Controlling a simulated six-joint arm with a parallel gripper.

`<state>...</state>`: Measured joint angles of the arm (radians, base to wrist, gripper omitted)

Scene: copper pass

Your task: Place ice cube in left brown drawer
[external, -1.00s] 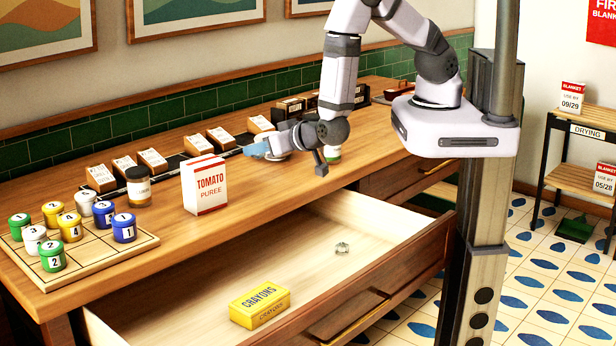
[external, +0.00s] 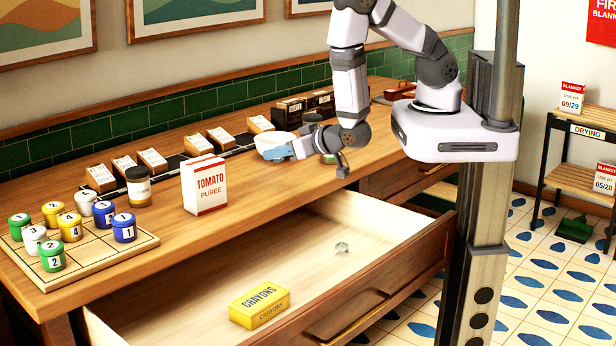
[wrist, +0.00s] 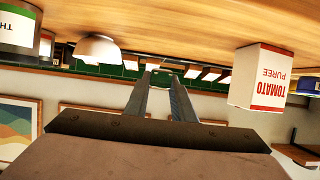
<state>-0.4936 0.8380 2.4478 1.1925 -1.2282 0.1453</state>
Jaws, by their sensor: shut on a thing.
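The brown drawer (external: 372,262) below the counter is pulled open. A small clear faceted piece (external: 342,247) lies in it, with a yellow crayons box (external: 260,304) nearer the front left.
A tomato puree box (external: 205,185) stands on the counter at left; it also shows in the wrist view (wrist: 262,78). A dark-capped jar (external: 139,188) and a board of numbered pots (external: 85,248) stand farther left. The drawer floor is mostly clear.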

